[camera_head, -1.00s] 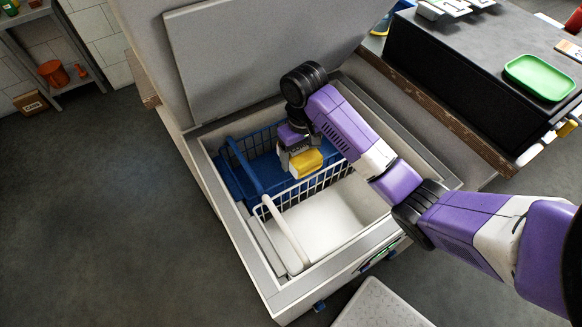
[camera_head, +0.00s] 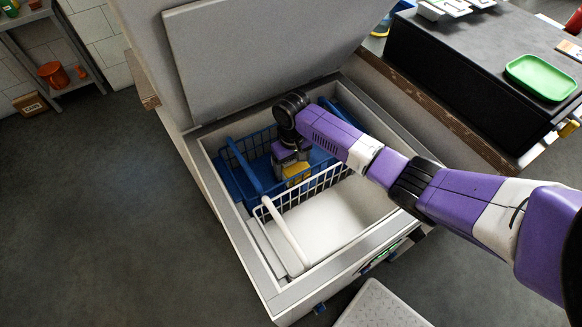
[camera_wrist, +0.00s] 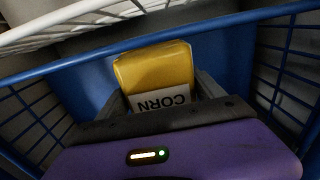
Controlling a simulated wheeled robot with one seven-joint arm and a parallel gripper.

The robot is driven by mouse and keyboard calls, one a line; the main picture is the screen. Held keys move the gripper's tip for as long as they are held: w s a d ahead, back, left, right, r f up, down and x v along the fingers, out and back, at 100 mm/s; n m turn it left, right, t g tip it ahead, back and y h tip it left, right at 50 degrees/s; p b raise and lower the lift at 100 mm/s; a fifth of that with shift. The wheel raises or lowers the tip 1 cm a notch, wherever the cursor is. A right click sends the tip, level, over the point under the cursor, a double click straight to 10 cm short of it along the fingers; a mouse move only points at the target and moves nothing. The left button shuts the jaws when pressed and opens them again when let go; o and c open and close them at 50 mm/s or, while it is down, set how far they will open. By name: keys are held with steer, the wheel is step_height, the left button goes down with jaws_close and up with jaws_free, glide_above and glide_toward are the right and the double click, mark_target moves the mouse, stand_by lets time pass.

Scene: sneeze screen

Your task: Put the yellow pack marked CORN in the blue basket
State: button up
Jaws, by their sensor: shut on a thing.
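The yellow pack marked CORN (camera_wrist: 155,68) is between the fingers of my gripper (camera_wrist: 160,88), which is shut on it. In the head view the yellow pack (camera_head: 297,172) shows just below my gripper (camera_head: 290,165), within the outline of the blue basket (camera_head: 240,182). The wrist view shows the blue basket's rim (camera_wrist: 130,43) and its walls around the pack. I cannot tell whether the pack touches the basket's floor.
The white wire basket (camera_head: 285,235) is directly in front of the blue one, inside the open chest (camera_head: 262,275). The raised lid (camera_head: 250,60) stands behind. A green tray (camera_head: 540,77) lies on the dark counter at right.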

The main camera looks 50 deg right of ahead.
steer(key=shift+w+f, duration=0.2)
steer(key=shift+f, duration=0.25)
steer(key=shift+f, duration=0.35)
steer(key=shift+f, duration=0.25)
steer(key=o, duration=2)
